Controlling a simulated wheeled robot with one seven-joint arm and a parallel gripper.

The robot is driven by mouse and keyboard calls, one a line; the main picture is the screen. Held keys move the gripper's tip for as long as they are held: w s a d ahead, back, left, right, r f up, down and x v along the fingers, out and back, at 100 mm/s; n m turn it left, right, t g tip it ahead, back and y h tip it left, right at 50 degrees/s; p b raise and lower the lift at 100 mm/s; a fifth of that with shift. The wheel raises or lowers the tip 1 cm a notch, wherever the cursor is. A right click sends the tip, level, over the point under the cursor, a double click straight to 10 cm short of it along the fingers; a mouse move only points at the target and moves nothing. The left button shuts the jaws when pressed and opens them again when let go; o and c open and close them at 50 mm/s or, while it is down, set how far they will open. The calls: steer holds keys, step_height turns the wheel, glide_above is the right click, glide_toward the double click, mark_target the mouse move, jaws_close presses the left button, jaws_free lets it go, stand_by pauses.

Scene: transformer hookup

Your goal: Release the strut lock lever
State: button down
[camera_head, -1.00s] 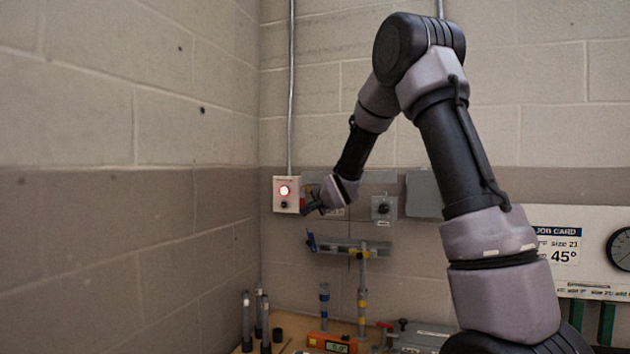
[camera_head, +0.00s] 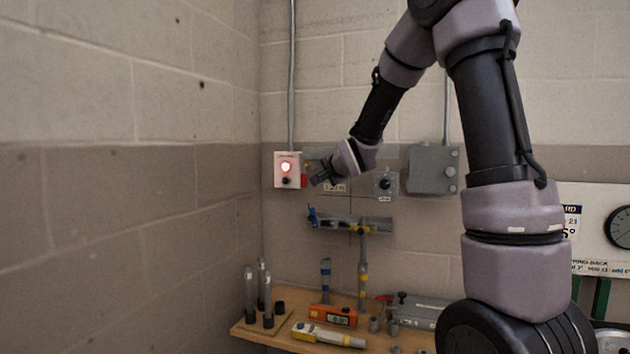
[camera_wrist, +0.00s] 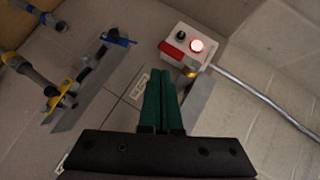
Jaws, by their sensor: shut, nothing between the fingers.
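A strut rail (camera_head: 350,223) is fixed level on the wall, with a blue lever (camera_head: 312,215) at its left end and a yellow-collared post (camera_head: 362,265) below its right part. I cannot tell for certain which part is the strut lock lever. The wrist view shows the rail (camera_wrist: 85,92) and the blue lever (camera_wrist: 118,39) at upper left. My gripper (camera_head: 316,181) is above the rail, just right of the white box with a lit red lamp. Its green fingers (camera_wrist: 162,75) are shut, empty and apart from the blue lever.
The white box (camera_head: 287,182) has a red piece (camera_wrist: 172,49) on its side, close to my fingertips. A grey knob box (camera_head: 385,183) and a larger grey box (camera_head: 432,169) are to the right. Tubes, an orange meter (camera_head: 333,316) and a yellow tool (camera_head: 328,336) crowd the bench.

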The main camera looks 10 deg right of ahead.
steer(key=shift+v, duration=1.85)
